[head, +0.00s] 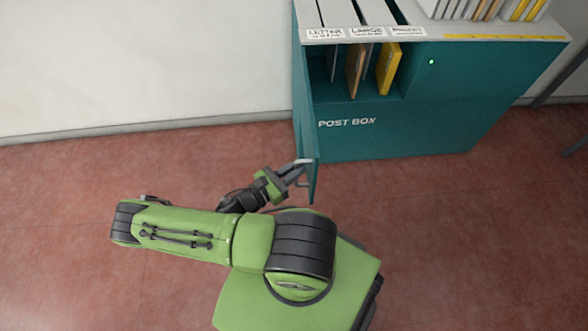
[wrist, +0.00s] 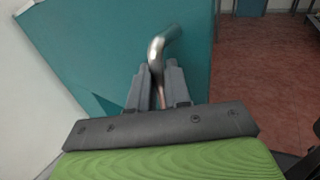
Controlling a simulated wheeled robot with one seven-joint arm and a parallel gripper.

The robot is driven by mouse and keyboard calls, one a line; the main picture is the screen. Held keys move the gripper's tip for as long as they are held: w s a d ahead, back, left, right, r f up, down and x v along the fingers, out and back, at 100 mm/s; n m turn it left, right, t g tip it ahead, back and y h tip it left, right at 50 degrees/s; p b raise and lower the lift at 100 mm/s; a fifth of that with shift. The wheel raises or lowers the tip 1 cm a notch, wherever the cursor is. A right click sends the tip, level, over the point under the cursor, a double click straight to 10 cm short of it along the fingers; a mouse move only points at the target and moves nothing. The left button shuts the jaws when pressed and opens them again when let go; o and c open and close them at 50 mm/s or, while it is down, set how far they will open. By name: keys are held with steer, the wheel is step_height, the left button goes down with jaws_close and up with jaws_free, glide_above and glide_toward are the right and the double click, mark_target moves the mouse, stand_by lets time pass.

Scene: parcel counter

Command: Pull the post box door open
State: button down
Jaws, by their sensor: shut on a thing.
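The teal post box (head: 440,115) stands against the wall at the upper right of the head view. Its door (head: 307,140) stands swung out from the left side of the front, seen nearly edge-on. The door's teal face also fills much of the wrist view (wrist: 110,45). My gripper (head: 298,169) is at the door's outer end, shut on the metal handle. In the wrist view the bent silver handle (wrist: 162,43) runs down between my two fingers (wrist: 157,76). The handle's lower part is partly hidden by the fingers.
A brown parcel (head: 356,72) and a yellow parcel (head: 389,70) stand in the open compartment. Slots labelled letter, large and parcel line the top, with more envelopes (head: 480,8) at the right. The reddish floor (head: 440,240) is clear right of the door. A pale wall (head: 140,60) is behind.

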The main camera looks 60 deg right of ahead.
steer(key=shift+w+d+r, duration=0.1)
steer(key=shift+w+d, duration=0.05)
steer(key=shift+w, duration=0.05)
steer(key=c, duration=1.2)
jaws_free()
steer(key=shift+d, duration=0.15)
steer(key=p+v, duration=0.1)
steer(key=v, duration=1.5)
steer(key=shift+s, duration=0.1)
